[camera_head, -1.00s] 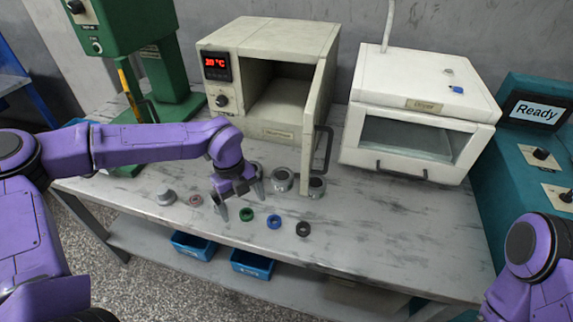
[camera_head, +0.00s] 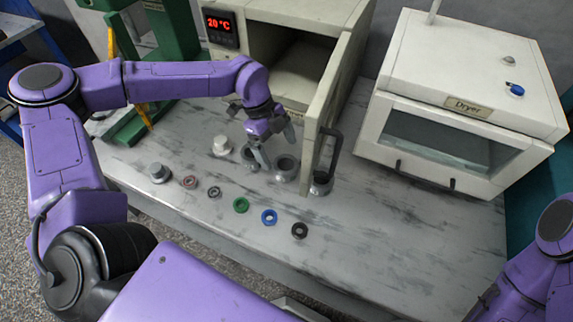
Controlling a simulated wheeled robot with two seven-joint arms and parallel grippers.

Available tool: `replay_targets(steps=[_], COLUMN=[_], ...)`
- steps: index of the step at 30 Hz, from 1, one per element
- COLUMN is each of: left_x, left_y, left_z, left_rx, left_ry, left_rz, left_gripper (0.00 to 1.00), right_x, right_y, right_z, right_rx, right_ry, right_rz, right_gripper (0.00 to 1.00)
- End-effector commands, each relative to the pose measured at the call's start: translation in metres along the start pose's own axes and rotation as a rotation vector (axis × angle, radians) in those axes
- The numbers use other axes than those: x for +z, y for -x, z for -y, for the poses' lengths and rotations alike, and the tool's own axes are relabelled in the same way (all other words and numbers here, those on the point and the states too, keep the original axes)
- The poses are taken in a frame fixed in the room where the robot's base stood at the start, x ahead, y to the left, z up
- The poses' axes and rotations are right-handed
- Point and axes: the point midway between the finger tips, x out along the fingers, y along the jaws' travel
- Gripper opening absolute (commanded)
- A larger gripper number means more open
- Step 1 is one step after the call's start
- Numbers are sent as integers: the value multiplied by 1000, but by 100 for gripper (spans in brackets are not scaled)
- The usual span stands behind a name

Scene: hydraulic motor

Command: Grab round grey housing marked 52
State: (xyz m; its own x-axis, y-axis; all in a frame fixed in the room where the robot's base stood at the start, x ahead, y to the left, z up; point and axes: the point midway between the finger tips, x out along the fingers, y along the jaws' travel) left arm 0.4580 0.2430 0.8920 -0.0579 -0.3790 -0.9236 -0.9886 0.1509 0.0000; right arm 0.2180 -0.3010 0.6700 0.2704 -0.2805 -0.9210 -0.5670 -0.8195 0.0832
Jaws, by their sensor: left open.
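Several round grey housings stand on the bench in front of the open oven: one (camera_head: 286,170) just below my left gripper, one (camera_head: 321,184) to its right beside the oven door, and one (camera_head: 248,160) partly hidden behind a finger. No number can be read on them, so I cannot tell which is marked 52. My left gripper (camera_head: 275,147) is open and empty, fingers pointing down, just above and behind the middle housing. I cannot tell whether a finger touches a housing. My right arm shows at the lower right, its gripper out of view.
The open oven door (camera_head: 327,115) with its dark handle stands close right of the gripper. A pale part (camera_head: 222,146) and a grey stepped part (camera_head: 159,174) stand left. Several rings, including green (camera_head: 240,205) and blue (camera_head: 269,216), lie in front. A dryer (camera_head: 459,105) stands right.

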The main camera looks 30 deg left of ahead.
Motion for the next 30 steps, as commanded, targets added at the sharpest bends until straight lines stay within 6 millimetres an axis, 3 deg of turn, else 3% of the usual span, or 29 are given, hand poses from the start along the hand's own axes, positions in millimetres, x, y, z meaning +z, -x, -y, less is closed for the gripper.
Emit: replay_targets(steps=[9, 17, 20, 24, 30], left_x=[-2, -2, -2, -2, -2], left_y=[-50, -57, -57, -57, -56], left_z=[-2, -1, -1, -1, -1], left_rx=[4, 0, 0, 1, 0], left_ry=[-5, -5, -5, -5, -6], left_rz=[1, 1, 1, 1, 0], left_gripper=[100, 100, 74, 30, 30], right_x=[-6, -6, -6, -6, -6], right_y=[14, 14, 14, 14, 14], right_z=[-1, -1, -1, -1, -1], right_rx=[0, 0, 0, 0, 0], right_ry=[0, 0, 0, 0, 0], right_rz=[-1, 0, -1, 0, 0], right_gripper=[43, 43, 43, 43, 43])
